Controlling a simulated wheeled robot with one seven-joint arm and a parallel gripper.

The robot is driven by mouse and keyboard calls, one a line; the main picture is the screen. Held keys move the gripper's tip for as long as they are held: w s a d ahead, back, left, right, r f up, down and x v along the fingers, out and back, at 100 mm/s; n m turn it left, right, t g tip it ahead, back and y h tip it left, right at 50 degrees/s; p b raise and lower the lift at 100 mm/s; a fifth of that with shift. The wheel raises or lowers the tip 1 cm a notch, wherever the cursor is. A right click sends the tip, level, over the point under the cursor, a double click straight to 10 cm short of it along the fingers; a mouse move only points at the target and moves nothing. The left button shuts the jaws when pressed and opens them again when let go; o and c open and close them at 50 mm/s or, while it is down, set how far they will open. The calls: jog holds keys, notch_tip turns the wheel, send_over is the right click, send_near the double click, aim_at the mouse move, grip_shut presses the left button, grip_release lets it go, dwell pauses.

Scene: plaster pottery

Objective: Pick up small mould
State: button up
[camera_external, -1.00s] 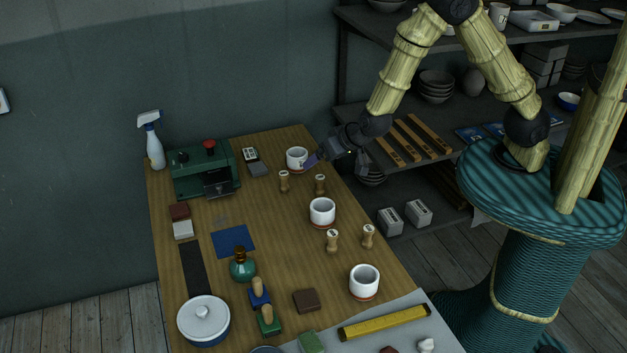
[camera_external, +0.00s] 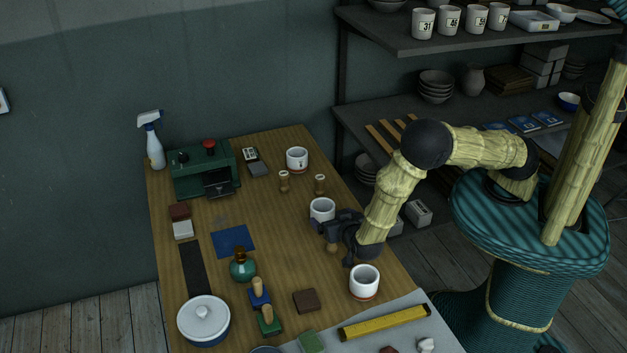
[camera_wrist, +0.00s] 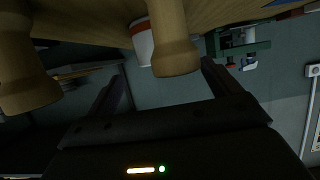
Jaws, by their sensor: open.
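I cannot tell for sure which thing is the small mould. A pale grey block (camera_external: 418,213) on the low shelf right of the table may be a mould; a similar one beside it is mostly hidden by my arm. My gripper (camera_external: 320,228) is open and empty over the table's right side, close to a white cup (camera_external: 322,208) and a wooden stamp (camera_external: 332,249). In the wrist view, my gripper (camera_wrist: 163,75) has its fingers apart. A wooden stamp (camera_wrist: 175,45) appears between them, perhaps beyond; another (camera_wrist: 25,75) is at left.
A white cup (camera_external: 364,280) stands just in front of my arm. Another cup (camera_external: 297,158) and small stamps (camera_external: 320,184) stand farther back. A green press (camera_external: 203,170), a bottle (camera_external: 243,266) and a lidded pot (camera_external: 203,318) occupy the left. The shelf (camera_external: 450,120) at right is crowded.

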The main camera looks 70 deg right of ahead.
aim_at(319, 204)
jog(key=shift+x, duration=1)
jog(key=p+x, duration=0.1)
jog(key=x, duration=0.4)
jog(key=shift+d+r, duration=0.15)
jog(key=shift+d, duration=0.05)
jog(key=c, duration=1.2)
